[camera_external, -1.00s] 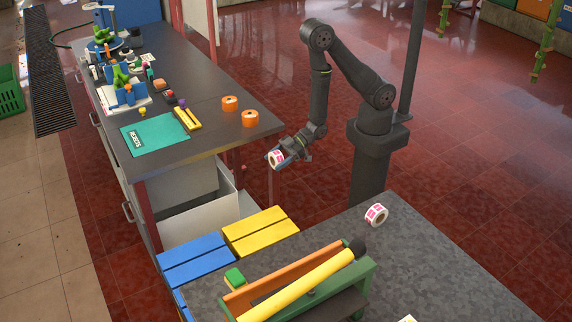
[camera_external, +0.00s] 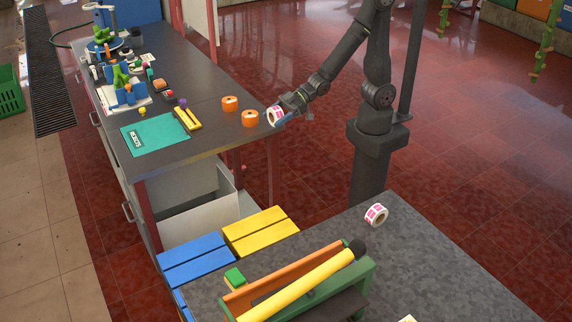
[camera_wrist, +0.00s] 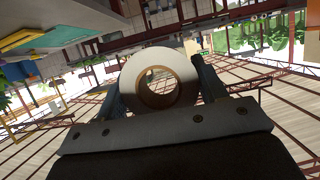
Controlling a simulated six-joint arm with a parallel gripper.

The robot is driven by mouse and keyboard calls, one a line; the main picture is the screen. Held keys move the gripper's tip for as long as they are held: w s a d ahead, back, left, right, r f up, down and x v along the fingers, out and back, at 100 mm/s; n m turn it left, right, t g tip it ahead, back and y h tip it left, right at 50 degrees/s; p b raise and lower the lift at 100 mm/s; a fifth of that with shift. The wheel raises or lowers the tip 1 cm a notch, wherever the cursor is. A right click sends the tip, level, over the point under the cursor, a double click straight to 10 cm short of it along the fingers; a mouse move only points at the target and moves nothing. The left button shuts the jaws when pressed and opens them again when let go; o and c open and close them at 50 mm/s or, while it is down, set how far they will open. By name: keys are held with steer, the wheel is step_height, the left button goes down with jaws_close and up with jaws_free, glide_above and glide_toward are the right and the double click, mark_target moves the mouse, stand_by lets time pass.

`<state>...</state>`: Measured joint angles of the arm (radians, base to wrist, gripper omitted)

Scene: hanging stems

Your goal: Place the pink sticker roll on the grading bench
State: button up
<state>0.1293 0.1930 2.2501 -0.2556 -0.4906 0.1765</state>
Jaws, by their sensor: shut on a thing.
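A pink and white sticker roll (camera_external: 275,115) is held in my gripper (camera_external: 281,115), beside the right corner of the dark bench with the green mat. In the wrist view the roll (camera_wrist: 159,84) sits between the two fingers, its brown core facing the camera. My gripper is shut on it. A second pink and white roll (camera_external: 376,214) lies on the grey speckled bench (camera_external: 440,262) in the foreground. The dark bench (camera_external: 205,137) stands at the left. Which of the two is the grading bench, I cannot tell for sure.
Blue and yellow slatted boxes (camera_external: 260,230) stand between the benches.

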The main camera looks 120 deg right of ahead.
step_height(320, 180, up, 3)
steer(key=shift+f, duration=0.2)
steer(key=w+d+r+m+h, duration=0.1)
steer(key=w+d, duration=0.2)
steer(key=d, duration=0.6)
steer(key=w+d+r+m+h, duration=0.1)
steer(key=w+d+r+h, duration=0.15)
steer(key=d, duration=0.65)
steer(key=s+d+m+g+h, duration=0.1)
steer(key=s+d+m+h, duration=0.15)
steer(key=d, duration=1.85)
steer(key=s+d+f+m+g+h, duration=0.2)
steer(key=s+d, duration=1.1)
steer(key=d, duration=0.2)
steer(key=s+d+f+m+g+h, duration=0.1)
steer(key=s+d+f+m, duration=0.15)
steer(key=s+d, duration=1.15)
glide_above(224, 79)
steer(key=shift+h, duration=0.3)
steer(key=f, duration=0.7)
steer(key=s+f, duration=0.1)
steer(key=f, duration=0.2)
steer(key=shift+d+f, duration=0.1)
steer(key=shift+f, duration=0.2)
steer(key=shift+w+f, duration=0.4)
steer(key=shift+w, duration=0.1)
steer(key=shift+f, duration=1.85)
